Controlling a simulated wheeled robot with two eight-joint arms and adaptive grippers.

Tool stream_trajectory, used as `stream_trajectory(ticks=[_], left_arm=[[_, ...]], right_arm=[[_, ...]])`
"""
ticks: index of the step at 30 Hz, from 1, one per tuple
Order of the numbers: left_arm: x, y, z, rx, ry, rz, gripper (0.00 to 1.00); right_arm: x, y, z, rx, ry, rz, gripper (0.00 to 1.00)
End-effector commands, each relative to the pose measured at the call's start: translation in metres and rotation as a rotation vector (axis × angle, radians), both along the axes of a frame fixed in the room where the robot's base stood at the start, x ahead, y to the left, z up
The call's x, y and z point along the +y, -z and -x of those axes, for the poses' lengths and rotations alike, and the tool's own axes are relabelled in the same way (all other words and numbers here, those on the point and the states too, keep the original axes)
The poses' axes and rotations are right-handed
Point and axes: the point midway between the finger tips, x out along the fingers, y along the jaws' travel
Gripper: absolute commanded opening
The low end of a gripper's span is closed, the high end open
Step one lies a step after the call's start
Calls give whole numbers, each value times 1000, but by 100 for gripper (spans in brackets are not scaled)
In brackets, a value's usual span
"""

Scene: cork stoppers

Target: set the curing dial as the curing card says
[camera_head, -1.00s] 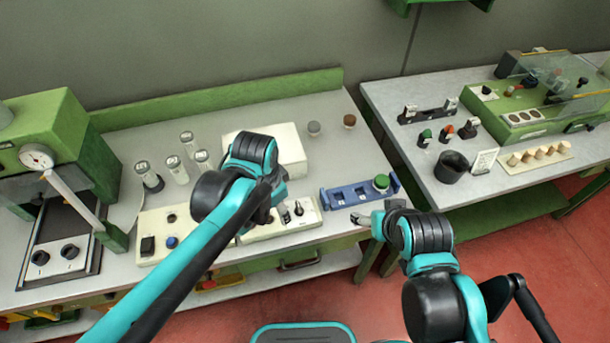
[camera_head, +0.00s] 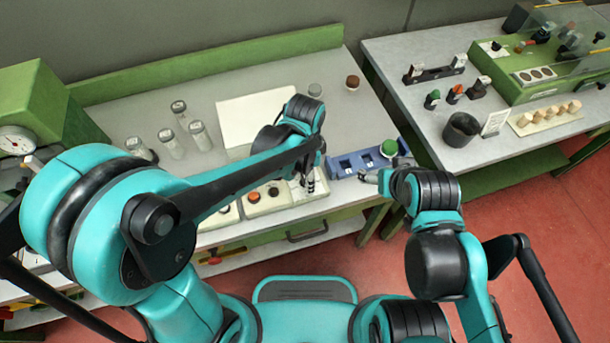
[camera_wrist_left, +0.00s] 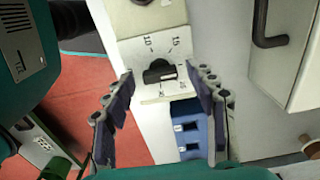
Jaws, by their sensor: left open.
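The dial (camera_wrist_left: 158,72) is a black knob on a white marked plate, seen close in the left wrist view. In the head view my left gripper (camera_head: 308,184) is over the right end of the cream control panel (camera_head: 282,203) and hides the dial. My right gripper (camera_head: 370,178) is near the blue tray, its jaws unclear. A small white card (camera_head: 495,122) stands on the right bench, its writing unreadable.
Several glass vials (camera_head: 198,135) stand behind my left arm. A white box (camera_head: 250,120) is behind the panel. A gap separates the two benches.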

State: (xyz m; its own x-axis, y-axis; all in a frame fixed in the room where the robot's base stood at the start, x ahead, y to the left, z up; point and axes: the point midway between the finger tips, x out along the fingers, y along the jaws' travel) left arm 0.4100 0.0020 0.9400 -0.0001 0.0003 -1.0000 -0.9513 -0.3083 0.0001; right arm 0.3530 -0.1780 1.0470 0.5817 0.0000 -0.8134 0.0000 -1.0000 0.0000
Motion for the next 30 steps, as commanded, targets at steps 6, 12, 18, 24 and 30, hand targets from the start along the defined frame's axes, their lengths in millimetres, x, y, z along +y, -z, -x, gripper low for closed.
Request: stream_trajectory(ticks=[6,12,18,24,30], left_arm=[[0,0,0,0,-1,0,57],[0,0,0,0,-1,0,9],[0,0,0,0,-3,0,7],[0,0,0,0,-44,0,7],[0,0,0,0,-157,0,7]], right_arm=[[0,0,0,0,0,0,74],[0,0,0,0,0,0,74],[0,0,0,0,0,0,74],[0,0,0,0,0,0,74],[0,-1,0,0,0,0,74]])
